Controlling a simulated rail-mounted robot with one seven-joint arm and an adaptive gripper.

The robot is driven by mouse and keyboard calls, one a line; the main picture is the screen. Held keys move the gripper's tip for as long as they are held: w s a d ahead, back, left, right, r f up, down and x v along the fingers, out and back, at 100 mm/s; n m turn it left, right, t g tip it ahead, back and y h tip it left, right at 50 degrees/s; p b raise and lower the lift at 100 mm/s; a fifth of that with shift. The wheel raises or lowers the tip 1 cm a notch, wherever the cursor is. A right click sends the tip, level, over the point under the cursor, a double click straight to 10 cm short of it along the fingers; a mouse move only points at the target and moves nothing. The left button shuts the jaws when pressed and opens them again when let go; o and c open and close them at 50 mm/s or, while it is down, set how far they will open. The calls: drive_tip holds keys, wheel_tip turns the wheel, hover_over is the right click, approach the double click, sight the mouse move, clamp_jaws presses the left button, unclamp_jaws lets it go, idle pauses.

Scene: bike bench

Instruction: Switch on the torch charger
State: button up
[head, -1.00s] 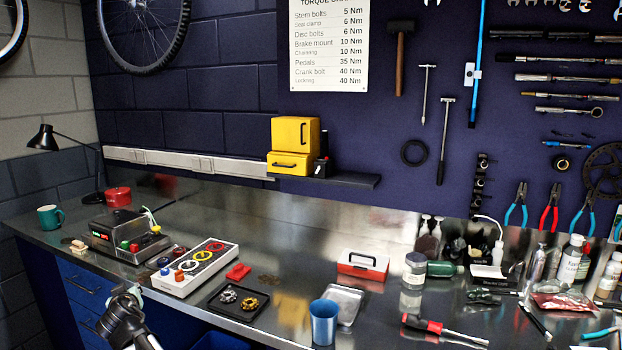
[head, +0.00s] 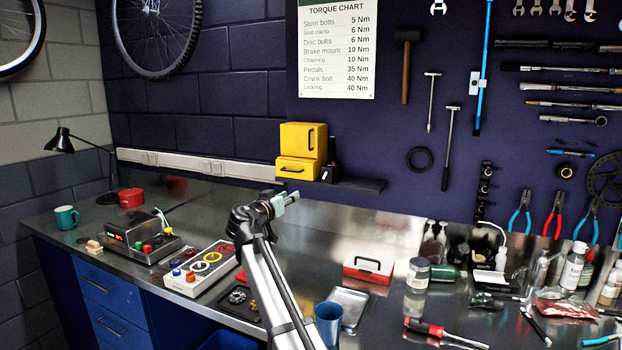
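A small dark device (head: 328,173) with a pale mark sits on the wall shelf, right of the yellow cases; it may be the torch charger, but it is too small to be sure. A grey control unit (head: 138,243) with a lit display and red, green and yellow buttons stands at the left of the bench. My gripper (head: 288,197) is raised over the middle of the bench, below and left of the shelf device and apart from it. Its fingers are small and seen side-on, so their opening is unclear. No held thing shows.
Two yellow cases (head: 301,152) stand on the dark shelf (head: 362,185).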

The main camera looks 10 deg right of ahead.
drive_tip(key=d+r+h, duration=0.1)
drive_tip(key=d, duration=0.1)
drive_tip(key=p, duration=0.4)
approach(325, 176)
drive_tip(key=x, duration=0.8)
drive_tip(key=shift+w+f+m, duration=0.2)
drive_tip(key=shift+w+m, duration=0.05)
drive_tip(key=shift+m, duration=0.15)
clamp_jaws()
